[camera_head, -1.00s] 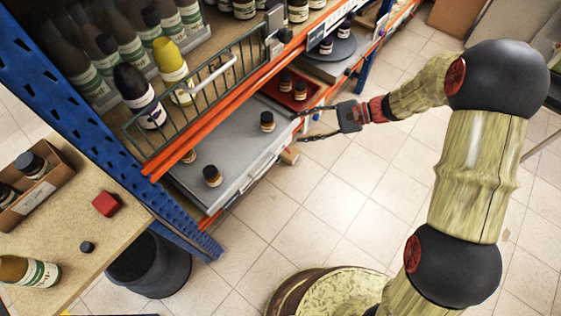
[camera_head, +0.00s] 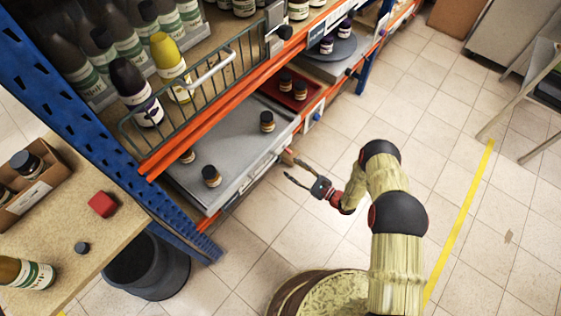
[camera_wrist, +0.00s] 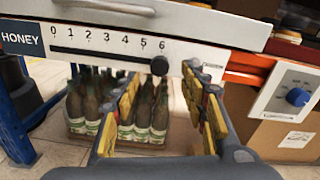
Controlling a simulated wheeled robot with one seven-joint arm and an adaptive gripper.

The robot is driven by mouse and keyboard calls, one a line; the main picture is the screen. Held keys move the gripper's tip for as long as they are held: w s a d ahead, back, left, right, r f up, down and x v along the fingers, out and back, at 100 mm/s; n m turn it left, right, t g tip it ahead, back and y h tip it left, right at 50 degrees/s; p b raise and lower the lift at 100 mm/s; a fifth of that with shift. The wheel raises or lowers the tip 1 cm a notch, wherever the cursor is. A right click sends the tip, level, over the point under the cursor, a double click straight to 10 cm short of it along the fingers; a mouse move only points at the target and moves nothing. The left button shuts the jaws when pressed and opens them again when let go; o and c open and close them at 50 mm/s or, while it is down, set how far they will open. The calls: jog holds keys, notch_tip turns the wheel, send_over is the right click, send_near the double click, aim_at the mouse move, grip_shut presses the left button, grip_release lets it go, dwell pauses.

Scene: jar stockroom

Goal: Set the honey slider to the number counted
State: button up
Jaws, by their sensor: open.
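In the wrist view the white honey slider panel (camera_wrist: 105,42) carries a blue HONEY label (camera_wrist: 21,41) and a scale from 0 to 6. Its round black knob (camera_wrist: 159,65) sits at the right end of the slot, under the 6. My gripper (camera_wrist: 163,78) is open and empty, and the knob shows between its fingertips in the picture; I see no contact. In the head view my gripper (camera_head: 291,168) is low in front of the grey tray (camera_head: 235,138). Small dark-lidded jars stand on this tray, one (camera_head: 267,121) near the right and one (camera_head: 211,175) near the front.
A red tray (camera_head: 272,91) with jars is beside the grey tray. A blue dial (camera_wrist: 298,97) is right of the slider. A crate of bottles (camera_wrist: 88,137) stands below the panel. A wire basket (camera_head: 200,90) hangs above.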

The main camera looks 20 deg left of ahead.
aim_at(280, 160)
jog(key=b+x, duration=0.1)
jog(key=x, duration=0.2)
jog(key=b+x, duration=0.1)
jog(key=x, duration=0.3)
jog(key=shift+w+a+f, duration=0.1)
jog(key=shift+a+f, duration=0.15)
jog(key=shift+a, duration=0.05)
jog(key=shift+c, duration=1.3)
jog(key=c, duration=0.7)
grip_shut()
